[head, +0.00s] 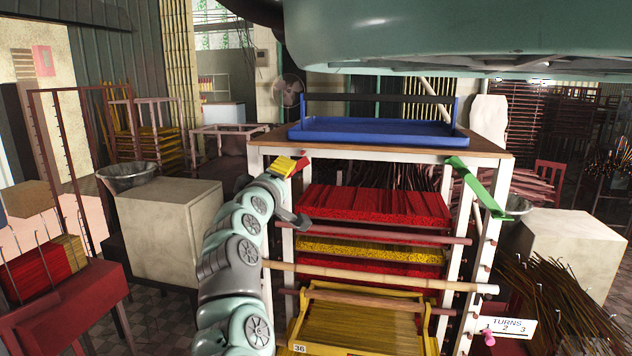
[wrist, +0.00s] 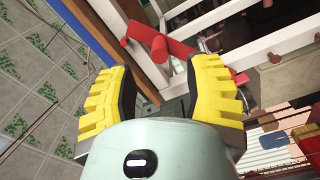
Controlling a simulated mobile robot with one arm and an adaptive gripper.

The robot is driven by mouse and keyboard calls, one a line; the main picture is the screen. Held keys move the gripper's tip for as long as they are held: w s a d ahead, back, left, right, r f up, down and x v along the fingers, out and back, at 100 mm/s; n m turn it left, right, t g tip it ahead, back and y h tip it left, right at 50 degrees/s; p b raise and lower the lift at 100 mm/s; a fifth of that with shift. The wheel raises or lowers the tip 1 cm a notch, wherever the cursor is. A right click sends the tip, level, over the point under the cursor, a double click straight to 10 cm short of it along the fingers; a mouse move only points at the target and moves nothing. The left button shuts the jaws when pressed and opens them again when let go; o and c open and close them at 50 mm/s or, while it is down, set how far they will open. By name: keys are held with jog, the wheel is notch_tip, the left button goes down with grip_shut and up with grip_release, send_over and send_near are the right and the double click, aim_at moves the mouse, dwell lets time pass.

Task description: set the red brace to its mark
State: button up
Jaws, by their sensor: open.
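The red brace (head: 301,165) is at the upper left corner of the white-framed rack (head: 256,163), partly hidden by my gripper in the head view. In the wrist view, the red brace (wrist: 165,46) shows just past my fingertips, against the white frame bars. My gripper (head: 285,166) has yellow pads and is at that corner, close to the brace. In the wrist view my gripper (wrist: 165,75) is open, with nothing clearly held between its fingers. Whether a finger touches the brace I cannot tell. I cannot make out a mark for the brace.
A green brace (head: 474,184) slants at the rack's upper right corner. A blue tray (head: 375,130) rests on the rack's top. Red and yellow incense bundles fill the shelves, behind horizontal rods (head: 375,278). A pale cabinet (head: 172,230) stands left of my arm.

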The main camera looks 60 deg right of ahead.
jog(key=shift+v, duration=2.75)
jog(key=shift+s+d, duration=0.15)
jog(key=shift+s, duration=0.05)
